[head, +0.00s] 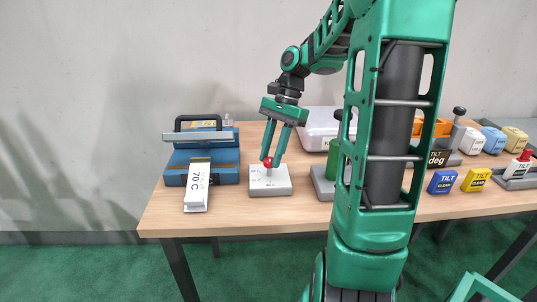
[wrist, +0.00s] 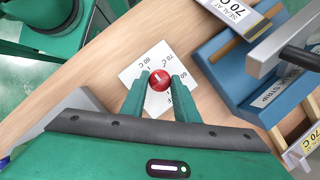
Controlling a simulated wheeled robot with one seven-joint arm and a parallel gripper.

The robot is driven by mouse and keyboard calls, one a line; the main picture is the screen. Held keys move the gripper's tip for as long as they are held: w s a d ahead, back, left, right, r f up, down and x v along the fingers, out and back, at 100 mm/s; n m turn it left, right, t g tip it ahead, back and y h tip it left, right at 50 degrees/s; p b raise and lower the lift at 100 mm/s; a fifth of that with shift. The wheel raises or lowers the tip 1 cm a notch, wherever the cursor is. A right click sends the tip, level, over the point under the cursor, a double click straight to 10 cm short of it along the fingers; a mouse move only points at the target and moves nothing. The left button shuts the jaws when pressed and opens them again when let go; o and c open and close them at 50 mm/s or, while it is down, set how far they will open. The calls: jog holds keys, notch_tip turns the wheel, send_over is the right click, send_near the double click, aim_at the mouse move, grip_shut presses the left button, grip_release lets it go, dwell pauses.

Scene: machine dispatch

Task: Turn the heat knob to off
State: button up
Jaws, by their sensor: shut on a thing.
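The heat knob is a red ball-like knob (head: 267,162) on a short stem above a pale square dial plate (head: 271,186). In the wrist view the knob (wrist: 158,80) shows a small pale mark on its top. Around it the plate (wrist: 135,72) carries printed labels, among them 80 C, 70 C and a partly seen 60. My gripper (head: 271,160) reaches down from above and is shut on the knob, one finger on each side. The fingers and gripper body hide the plate's near part in the wrist view, so any off label there cannot be read.
A blue sealing machine (head: 225,160) with a raised grey bar stands left of the dial, with a white 70 C card (head: 197,188) before it. Blue and yellow blocks (head: 475,180) lie farther right, beyond my arm.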

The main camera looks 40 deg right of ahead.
jog(key=shift+w+a, duration=0.15)
jog(key=o, duration=1)
jog(key=shift+o, duration=0.2)
jog(key=v, duration=1)
jog(key=shift+r, duration=0.3)
jog(key=shift+w, duration=0.1)
